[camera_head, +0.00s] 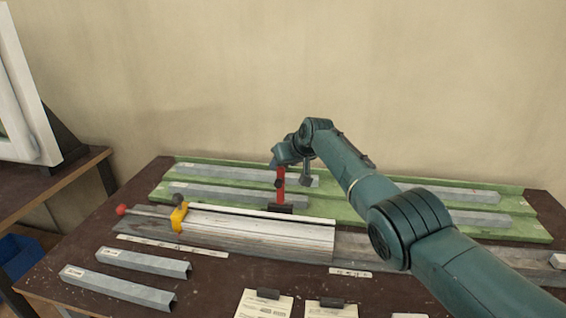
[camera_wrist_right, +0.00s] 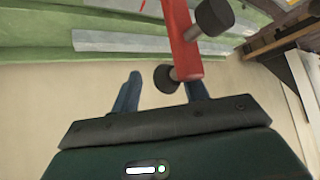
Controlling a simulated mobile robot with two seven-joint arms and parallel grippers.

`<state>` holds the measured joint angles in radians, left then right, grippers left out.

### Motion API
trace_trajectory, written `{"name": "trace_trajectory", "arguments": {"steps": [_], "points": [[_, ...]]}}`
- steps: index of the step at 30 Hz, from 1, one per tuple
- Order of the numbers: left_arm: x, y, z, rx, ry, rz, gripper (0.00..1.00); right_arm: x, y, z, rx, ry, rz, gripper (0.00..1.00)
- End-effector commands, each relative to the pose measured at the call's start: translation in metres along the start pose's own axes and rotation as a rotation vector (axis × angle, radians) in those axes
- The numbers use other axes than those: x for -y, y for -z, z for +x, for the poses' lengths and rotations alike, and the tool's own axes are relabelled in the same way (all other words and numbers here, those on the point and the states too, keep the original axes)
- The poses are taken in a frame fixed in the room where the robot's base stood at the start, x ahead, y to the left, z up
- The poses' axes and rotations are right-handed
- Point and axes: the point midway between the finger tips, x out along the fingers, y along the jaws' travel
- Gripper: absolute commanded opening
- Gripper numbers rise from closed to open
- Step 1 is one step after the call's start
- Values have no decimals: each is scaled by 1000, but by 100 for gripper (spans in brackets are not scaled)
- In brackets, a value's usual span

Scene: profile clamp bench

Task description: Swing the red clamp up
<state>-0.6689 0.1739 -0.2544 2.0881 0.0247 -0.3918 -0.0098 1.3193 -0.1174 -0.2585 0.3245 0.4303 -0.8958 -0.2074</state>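The red clamp (camera_head: 280,188) stands upright on a dark block behind the pale profile. It also shows in the right wrist view (camera_wrist_right: 181,40), where its red arm carries two black knobs. My right gripper (camera_head: 279,162) is at the upper end of the clamp. In the right wrist view the two blue fingers of my right gripper (camera_wrist_right: 162,88) are apart. The red arm lies near the right-hand finger and partly covers it; I cannot tell whether they touch. My left gripper is not in view.
A yellow clamp (camera_head: 179,217) and a red knob (camera_head: 121,210) are at the left end of the pale profile (camera_head: 265,232). Grey profiles lie on the green rack (camera_head: 160,192) behind and on the bench in front (camera_head: 118,290). Two paper sheets lie at the front edge.

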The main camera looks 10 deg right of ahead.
Motion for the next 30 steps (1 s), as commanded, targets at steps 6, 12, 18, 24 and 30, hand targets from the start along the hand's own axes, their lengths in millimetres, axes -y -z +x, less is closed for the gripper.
{"name": "trace_trajectory", "arguments": {"steps": [6, 12, 18, 24, 30], "points": [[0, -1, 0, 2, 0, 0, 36, 0, -14, 7, 29, 1, 0, 46], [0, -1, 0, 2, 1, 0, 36, 0, -13, 7, 28, 1, 1, 46], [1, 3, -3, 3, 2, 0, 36, 0, -10, 2, 25, 3, 1, 46], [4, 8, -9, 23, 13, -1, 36, -1, -6, -14, 19, 1, 0, 46], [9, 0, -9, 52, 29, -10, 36, -2, -5, -34, 10, -1, 1, 46]]}}
